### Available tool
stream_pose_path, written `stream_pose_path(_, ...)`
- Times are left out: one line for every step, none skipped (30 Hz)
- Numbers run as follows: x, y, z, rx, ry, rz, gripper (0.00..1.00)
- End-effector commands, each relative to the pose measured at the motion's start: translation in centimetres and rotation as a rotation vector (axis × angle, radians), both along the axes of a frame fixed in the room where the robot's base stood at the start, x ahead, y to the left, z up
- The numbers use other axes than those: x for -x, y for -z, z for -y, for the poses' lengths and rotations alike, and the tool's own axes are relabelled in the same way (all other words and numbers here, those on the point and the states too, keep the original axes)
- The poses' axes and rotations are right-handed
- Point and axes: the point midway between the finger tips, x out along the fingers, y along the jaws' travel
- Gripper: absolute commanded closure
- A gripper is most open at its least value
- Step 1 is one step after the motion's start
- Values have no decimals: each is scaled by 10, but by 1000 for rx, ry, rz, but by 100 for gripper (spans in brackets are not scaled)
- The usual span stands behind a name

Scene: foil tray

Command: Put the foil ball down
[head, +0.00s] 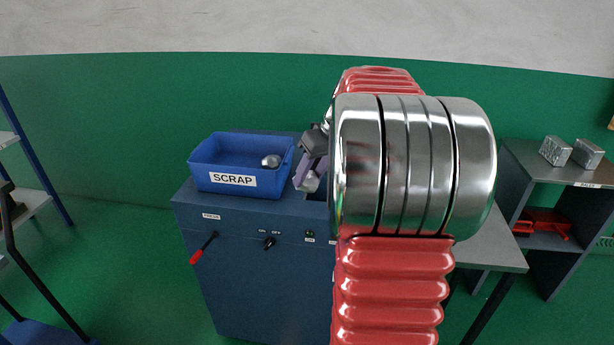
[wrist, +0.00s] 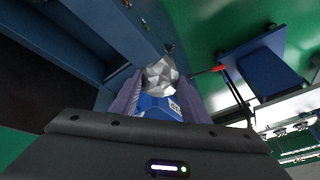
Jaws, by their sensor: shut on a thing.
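My gripper (head: 306,176) is shut on a crumpled silver foil ball (wrist: 160,77), which sits between its purple fingers in the wrist view. In the head view the held ball (head: 311,183) shows just right of the blue SCRAP bin (head: 208,180), over the top of the blue cabinet. My arm hides part of the gripper and what lies to its right. Another silver piece (head: 271,161) lies inside the SCRAP bin.
The blue cabinet (head: 245,258) has a red-handled lever (head: 203,249) and a knob on its front. A shelf unit (head: 524,166) at right bears two silver blocks (head: 555,151) and a red item below. Shelving stands at far left. Green floor is open between.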

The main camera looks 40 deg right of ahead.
Motion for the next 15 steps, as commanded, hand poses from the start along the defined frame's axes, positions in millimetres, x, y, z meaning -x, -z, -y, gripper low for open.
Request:
stream_pose_path(-2, 5, 2, -1, 27, -2, 81)
stream_pose_path(-3, 7, 3, -1, 43, -1, 81)
stream_pose_path(-6, 11, 3, -2, 63, -2, 81)
stream_pose_path(-8, 15, 3, -2, 79, -1, 81)
stream_pose_path(-11, 18, 2, -3, 93, -2, 81)
stream_pose_path(-15, 23, 0, -3, 111, -1, 81)
stream_pose_path(-19, 27, -3, -3, 124, -2, 81)
stream_pose_path(-23, 31, -6, -1, 134, -1, 81)
stream_pose_path(-27, 37, -10, -1, 148, -1, 81)
stream_pose_path(-31, 41, -15, -1, 155, -2, 81)
stream_pose_path(-35, 45, -18, -1, 163, -2, 81)
stream_pose_path(-41, 52, -26, -3, 171, -3, 81)
stream_pose_path(-45, 56, -31, -2, 177, -1, 81)
stream_pose_path(-50, 61, -37, -2, 181, -2, 81)
stream_pose_path(-55, 68, -46, -2, 187, -3, 81)
